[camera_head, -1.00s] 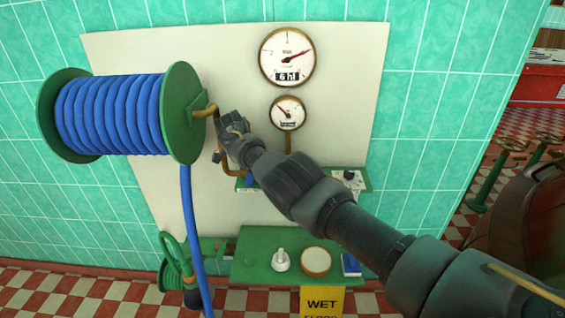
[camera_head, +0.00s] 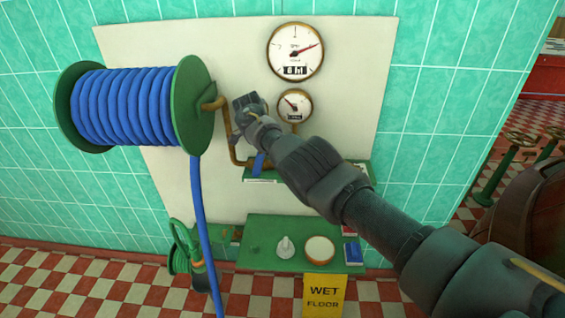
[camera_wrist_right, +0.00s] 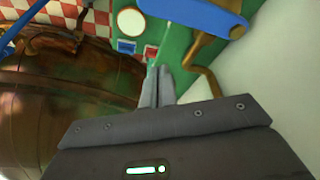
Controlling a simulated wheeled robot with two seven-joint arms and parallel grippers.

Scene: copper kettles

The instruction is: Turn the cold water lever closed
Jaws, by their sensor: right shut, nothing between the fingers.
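A blue lever (camera_head: 259,163) shows below my right gripper in the head view, just above the small green shelf, partly hidden by my arm. In the right wrist view a large blue lever (camera_wrist_right: 195,14) with a brass pivot lies near the top edge, beyond the fingertips. My right gripper (camera_head: 248,103) is in front of the white panel, near the brass pipe. Its fingers also show in the wrist view (camera_wrist_right: 158,72), shut together with nothing between them. They look apart from the blue lever. My left gripper is not in view.
A green reel (camera_head: 194,104) with blue hose stands close left of my right gripper. Two gauges, the larger (camera_head: 295,51) above the smaller (camera_head: 295,105), hang on the panel (camera_head: 350,90). A lower green shelf (camera_head: 265,235) holds small items. A copper vessel (camera_wrist_right: 70,100) fills the wrist view's left.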

